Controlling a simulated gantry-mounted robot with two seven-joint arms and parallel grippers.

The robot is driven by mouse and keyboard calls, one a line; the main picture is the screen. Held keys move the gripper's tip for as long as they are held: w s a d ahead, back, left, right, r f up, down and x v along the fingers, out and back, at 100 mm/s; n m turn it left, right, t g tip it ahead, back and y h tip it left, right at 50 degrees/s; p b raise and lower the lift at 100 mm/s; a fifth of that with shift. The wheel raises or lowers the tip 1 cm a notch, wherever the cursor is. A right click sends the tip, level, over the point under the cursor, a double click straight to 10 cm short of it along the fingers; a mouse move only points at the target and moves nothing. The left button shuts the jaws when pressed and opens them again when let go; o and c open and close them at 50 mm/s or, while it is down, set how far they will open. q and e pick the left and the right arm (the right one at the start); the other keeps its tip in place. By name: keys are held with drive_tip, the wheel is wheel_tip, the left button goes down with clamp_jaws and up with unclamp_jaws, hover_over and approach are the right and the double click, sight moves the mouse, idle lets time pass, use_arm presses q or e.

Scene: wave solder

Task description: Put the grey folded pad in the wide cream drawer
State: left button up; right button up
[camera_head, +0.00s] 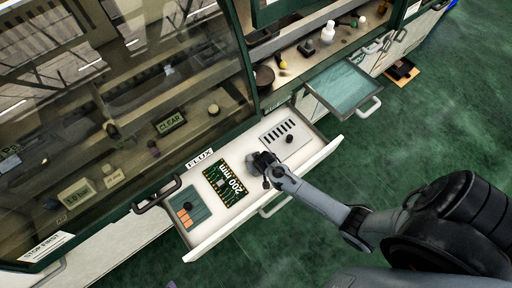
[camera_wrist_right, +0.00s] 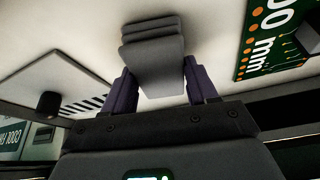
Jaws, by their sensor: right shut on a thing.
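The grey folded pad (camera_wrist_right: 152,62) sits between the two fingers of my right gripper (camera_wrist_right: 160,88) in the right wrist view, its folded layers at the far end. The gripper is shut on it. In the head view my right gripper (camera_head: 262,164) is over the middle of the open, wide cream drawer (camera_head: 232,226), and it mostly hides the pad. The drawer's pale floor (camera_wrist_right: 215,45) shows behind the pad in the wrist view. I cannot tell whether the pad touches the floor. My left gripper is not in view.
The drawer also holds a green "200 mm" board (camera_head: 227,184), a teal and orange item (camera_head: 187,213) at the left and a slotted pale plate (camera_head: 284,138) with a dark knob at the right. A green-topped open drawer (camera_head: 345,86) stands to the right. A glazed cabinet rises behind.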

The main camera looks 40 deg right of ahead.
drive_tip(key=shift+f, duration=0.2)
drive_tip(key=o, duration=1.1)
drive_tip(key=shift+r, duration=0.1)
drive_tip(key=p+v, duration=0.1)
drive_tip(key=v, duration=0.8)
drive_tip(key=shift+r+p, duration=0.1)
drive_tip(key=shift+p, duration=0.2)
drive_tip(key=shift+s+r, duration=0.3)
drive_tip(key=shift+r, duration=0.35)
